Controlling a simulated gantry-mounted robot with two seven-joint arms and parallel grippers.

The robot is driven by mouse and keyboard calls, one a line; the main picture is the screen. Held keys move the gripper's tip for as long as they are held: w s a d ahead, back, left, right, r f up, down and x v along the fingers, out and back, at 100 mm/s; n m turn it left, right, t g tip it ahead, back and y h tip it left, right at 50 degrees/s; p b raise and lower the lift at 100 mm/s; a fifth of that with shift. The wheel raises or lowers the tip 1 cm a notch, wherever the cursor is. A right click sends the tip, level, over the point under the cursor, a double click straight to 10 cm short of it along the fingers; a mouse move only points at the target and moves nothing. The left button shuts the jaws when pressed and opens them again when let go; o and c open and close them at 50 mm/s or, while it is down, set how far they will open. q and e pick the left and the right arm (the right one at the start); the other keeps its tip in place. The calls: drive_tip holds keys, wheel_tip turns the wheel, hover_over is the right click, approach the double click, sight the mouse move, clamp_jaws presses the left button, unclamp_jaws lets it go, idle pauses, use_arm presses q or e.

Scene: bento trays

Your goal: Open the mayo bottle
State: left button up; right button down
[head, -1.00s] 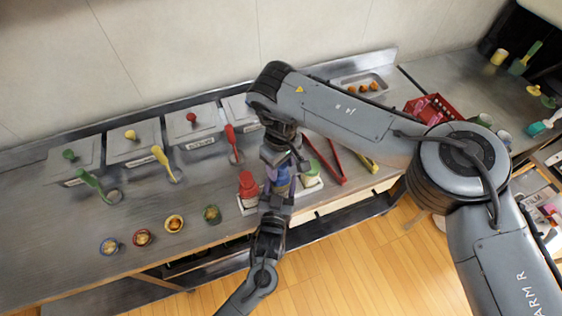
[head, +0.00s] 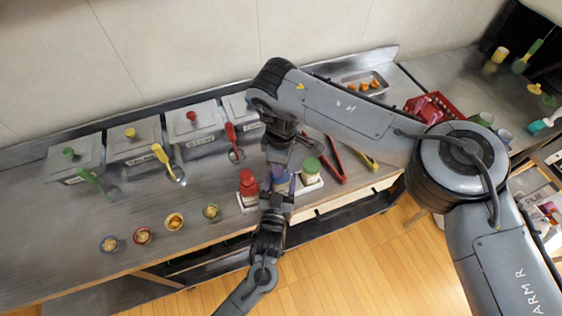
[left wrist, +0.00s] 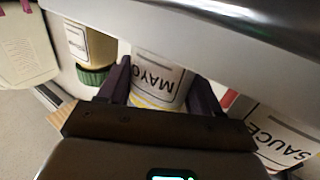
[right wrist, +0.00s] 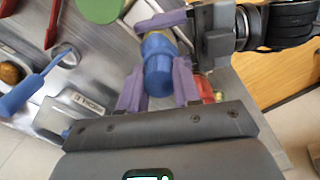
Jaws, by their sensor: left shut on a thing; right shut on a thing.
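The mayo bottle (left wrist: 160,78) shows its MAYO label upside down in the left wrist view, between the fingers of my left gripper (left wrist: 160,92). The left gripper is shut on the body from the front side; in the head view (head: 276,192) the arms partly hide it. The blue cap (right wrist: 158,72) sits between the purple fingers of my right gripper (right wrist: 158,92), which is shut on it from above. The right gripper is directly over the left in the head view (head: 280,158). I cannot tell whether the cap is still joined to the bottle.
A red bottle (head: 249,184) stands just left of the grippers and a green-capped bottle (head: 311,168) just right. Red tongs (head: 331,160) lie further right. Lidded grey containers (head: 194,122) line the back; several small bowls (head: 174,222) stand at the front left.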

drive_tip(key=n, duration=0.8)
drive_tip(key=shift+n, duration=0.4)
drive_tip(key=n, duration=0.6)
drive_tip(key=shift+w, duration=0.1)
drive_tip(key=n, duration=1.1)
drive_tip(key=shift+r, duration=0.1)
drive_tip(key=n, duration=0.3)
drive_tip(key=shift+n, duration=0.3)
drive_tip(key=shift+r, duration=0.2)
drive_tip(key=shift+r, duration=0.85)
